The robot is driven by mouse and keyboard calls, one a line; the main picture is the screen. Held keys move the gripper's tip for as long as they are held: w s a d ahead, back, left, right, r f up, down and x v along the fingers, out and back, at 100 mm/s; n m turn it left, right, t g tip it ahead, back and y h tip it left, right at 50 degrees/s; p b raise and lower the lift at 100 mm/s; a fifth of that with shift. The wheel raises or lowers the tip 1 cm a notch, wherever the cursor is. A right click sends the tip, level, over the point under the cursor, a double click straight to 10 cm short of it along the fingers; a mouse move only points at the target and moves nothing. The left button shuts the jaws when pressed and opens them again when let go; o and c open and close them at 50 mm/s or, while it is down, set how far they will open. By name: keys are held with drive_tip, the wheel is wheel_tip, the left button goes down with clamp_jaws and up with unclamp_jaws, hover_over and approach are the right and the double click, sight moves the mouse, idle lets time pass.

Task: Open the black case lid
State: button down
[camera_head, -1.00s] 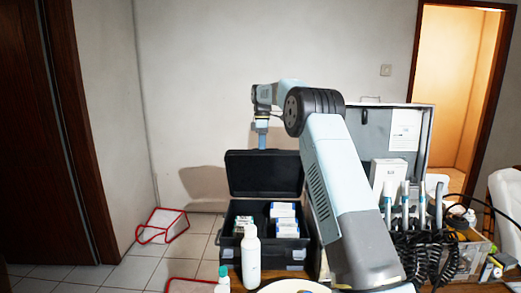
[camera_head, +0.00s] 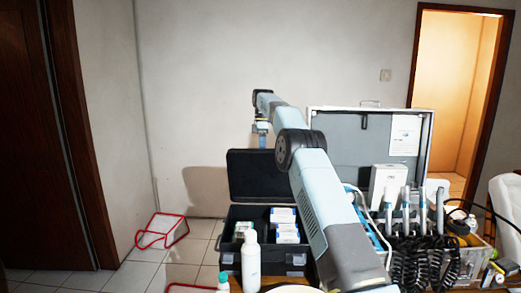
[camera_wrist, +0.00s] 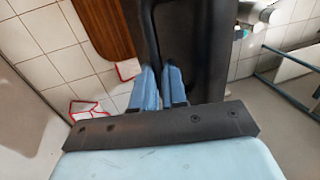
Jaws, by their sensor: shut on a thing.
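The black case (camera_head: 300,264) stands open in the head view, with boxes inside. Its lid (camera_head: 250,176) stands raised at the back, roughly upright. My gripper (camera_head: 262,142) is at the lid's top edge, reaching down from above. In the wrist view, the dark lid (camera_wrist: 200,45) extends beyond my gripper (camera_wrist: 160,80). The blue fingers are shut on the lid's edge; the exact contact is partly hidden.
A white bottle (camera_head: 251,262) stands before the case. An open grey case (camera_head: 345,135) and dental handpieces (camera_head: 404,200) stand to the right, partly behind my arm. The wall behind the lid is bare.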

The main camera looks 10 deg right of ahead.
drive_tip(key=shift+w+d+f, duration=0.1)
drive_tip(key=shift+w+f, duration=0.25)
drive_tip(key=shift+f, duration=0.05)
idle(0.4)
drive_tip(key=c, duration=1.4)
unclamp_jaws()
drive_tip(key=shift+w+f, duration=0.1)
drive_tip(key=shift+w, duration=0.1)
drive_tip(key=shift+o, duration=1.2)
drive_tip(key=shift+s+r, duration=0.1)
drive_tip(key=shift+r, duration=0.15)
drive_tip(key=shift+r, duration=0.15)
